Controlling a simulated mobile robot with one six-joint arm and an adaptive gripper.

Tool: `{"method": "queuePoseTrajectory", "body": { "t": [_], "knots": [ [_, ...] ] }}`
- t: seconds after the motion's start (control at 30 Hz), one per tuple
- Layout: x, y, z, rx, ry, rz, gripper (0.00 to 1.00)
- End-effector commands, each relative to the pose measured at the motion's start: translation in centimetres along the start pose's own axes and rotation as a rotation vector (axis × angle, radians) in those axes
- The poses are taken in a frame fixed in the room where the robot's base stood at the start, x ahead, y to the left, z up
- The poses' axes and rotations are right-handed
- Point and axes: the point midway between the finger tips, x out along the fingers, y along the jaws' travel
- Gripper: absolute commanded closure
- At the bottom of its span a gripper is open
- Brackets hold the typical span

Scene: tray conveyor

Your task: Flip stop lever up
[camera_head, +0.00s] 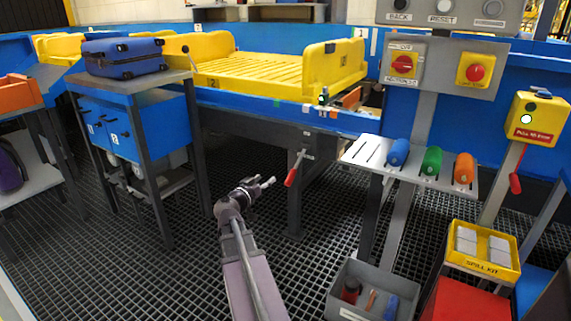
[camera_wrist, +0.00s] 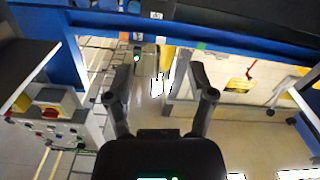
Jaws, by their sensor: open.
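The lever with a red grip (camera_head: 291,176) is mounted on the dark conveyor frame in the head view. Its grip hangs down and slants a little left from its pivot. My gripper (camera_head: 267,183) is open and empty, a little to the left of the red grip in the picture and apart from it. In the wrist view my two fingers (camera_wrist: 158,82) stand wide apart with nothing between them. A small red piece (camera_wrist: 251,70) shows right of the fingers there; I cannot tell whether it is the lever.
A yellow tray (camera_head: 345,75) sits on the blue conveyor. A slotted shelf (camera_head: 372,150) with coloured rolls juts out to the right. A grey bin (camera_head: 345,307) stands on the floor below it. A blue cabinet (camera_head: 160,128) carrying a suitcase (camera_head: 122,57) is at left.

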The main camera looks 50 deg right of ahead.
Motion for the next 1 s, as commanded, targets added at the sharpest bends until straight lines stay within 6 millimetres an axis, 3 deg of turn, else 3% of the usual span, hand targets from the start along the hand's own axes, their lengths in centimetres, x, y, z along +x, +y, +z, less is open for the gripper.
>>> {"method": "queuePoseTrajectory", "body": {
  "t": [0.47,1.0],
  "knots": [
    [1.5,-0.1,0.0,0.002,-0.002,0.000,0.29],
    [9.2,-0.2,0.0,0.003,-0.002,0.001,0.29]
  ]
}}
